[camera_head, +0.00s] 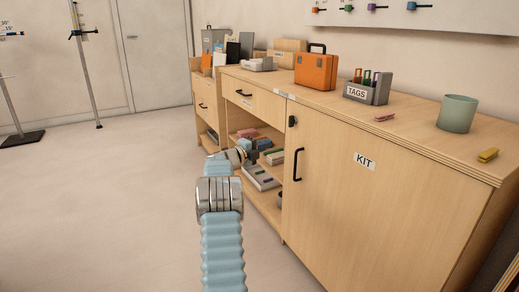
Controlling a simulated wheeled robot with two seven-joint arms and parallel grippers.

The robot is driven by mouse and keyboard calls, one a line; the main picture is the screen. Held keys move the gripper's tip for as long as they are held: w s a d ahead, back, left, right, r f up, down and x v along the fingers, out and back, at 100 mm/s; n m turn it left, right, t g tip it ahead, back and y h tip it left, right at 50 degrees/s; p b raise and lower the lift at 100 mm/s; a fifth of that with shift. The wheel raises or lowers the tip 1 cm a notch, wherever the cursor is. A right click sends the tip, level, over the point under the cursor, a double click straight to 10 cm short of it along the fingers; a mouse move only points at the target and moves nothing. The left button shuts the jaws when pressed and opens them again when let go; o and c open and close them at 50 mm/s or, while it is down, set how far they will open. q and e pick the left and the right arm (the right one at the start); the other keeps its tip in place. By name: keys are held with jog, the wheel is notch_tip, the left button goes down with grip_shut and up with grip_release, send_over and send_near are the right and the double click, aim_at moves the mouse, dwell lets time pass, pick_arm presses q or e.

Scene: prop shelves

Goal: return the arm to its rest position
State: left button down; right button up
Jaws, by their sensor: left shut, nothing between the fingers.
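My left arm (220,200) reaches up from the bottom middle with a pale blue sleeve and a steel joint. My left gripper (262,148) is at its far end, small in the view, in front of the open shelves of the wooden cabinet (350,220). It is shut and holds nothing. My right gripper does not show.
An orange case (316,67), a grey TAGS box (368,88), a grey-green cup (457,113), a pink clip (384,117) and a yellow clip (488,155) are on the cabinet top. The KIT door is closed. Free floor (100,210) lies left of the arm.

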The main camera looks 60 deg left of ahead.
pick_arm(q)
jog(key=shift+s+a, duration=0.1)
jog(key=shift+s, duration=0.65)
jog(key=shift+f, duration=0.1)
